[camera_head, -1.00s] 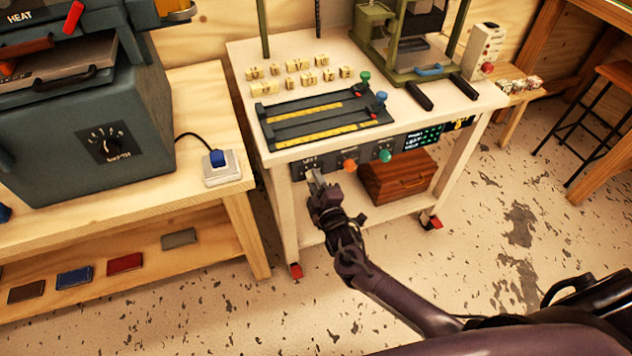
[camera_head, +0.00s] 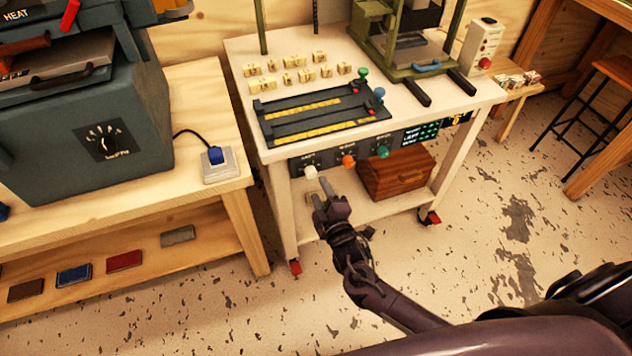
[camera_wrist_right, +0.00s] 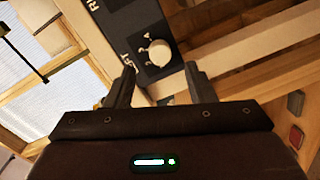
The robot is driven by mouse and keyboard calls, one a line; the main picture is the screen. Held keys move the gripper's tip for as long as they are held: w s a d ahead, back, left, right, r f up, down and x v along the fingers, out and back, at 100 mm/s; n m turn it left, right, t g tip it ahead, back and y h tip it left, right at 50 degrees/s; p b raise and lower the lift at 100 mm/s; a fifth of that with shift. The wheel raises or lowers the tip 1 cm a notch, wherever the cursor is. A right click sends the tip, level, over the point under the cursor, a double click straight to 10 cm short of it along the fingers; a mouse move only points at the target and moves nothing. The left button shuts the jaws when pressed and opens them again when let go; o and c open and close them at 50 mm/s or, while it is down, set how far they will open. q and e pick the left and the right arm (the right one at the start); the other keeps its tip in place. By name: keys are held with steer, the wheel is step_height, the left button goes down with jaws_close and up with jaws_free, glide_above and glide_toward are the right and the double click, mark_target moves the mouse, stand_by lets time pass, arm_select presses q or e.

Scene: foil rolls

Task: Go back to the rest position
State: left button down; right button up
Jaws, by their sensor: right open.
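My right gripper (camera_head: 322,204) is in front of the white table's front panel, a little below the white knob (camera_head: 311,172). Its two fingers are apart with nothing between them. In the right wrist view the open fingers (camera_wrist_right: 160,84) point toward the panel, and the white knob (camera_wrist_right: 158,52) shows beyond the gap, apart from them. My right arm reaches in from the lower right. My left gripper is not in view.
An orange knob (camera_head: 348,161) and a green knob (camera_head: 382,152) sit on the same panel. A wooden chest (camera_head: 395,174) stands on the table's lower shelf. A wooden workbench (camera_head: 120,213) is at left. The floor (camera_head: 480,250) at right is clear.

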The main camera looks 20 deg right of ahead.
steer(key=shift+s+r, duration=0.1)
steer(key=shift+s, duration=1.05)
steer(key=s+d+f+m+g, duration=0.25)
steer(key=s+f, duration=0.35)
steer(key=f, duration=0.3)
steer(key=s+d+f+m+g+h, duration=0.1)
steer(key=s+f+m+g, duration=0.1)
steer(key=s+f+g, duration=0.5)
steer(key=s+d+f+m, duration=0.2)
steer(key=s+f, duration=0.3)
steer(key=f, duration=0.6)
steer(key=s+f+m+g, duration=0.2)
steer(key=s+f, duration=0.3)
steer(key=s, duration=0.7)
steer(key=s+f+m+g+p, duration=0.1)
steer(key=s+f+m+g, duration=0.2)
steer(key=s, duration=0.9)
step_height(320, 180, down, 2)
steer(key=shift+f+g+y, duration=0.1)
steer(key=shift+g+y, duration=0.2)
steer(key=shift+g, duration=0.55)
steer(key=shift+w+a, duration=0.1)
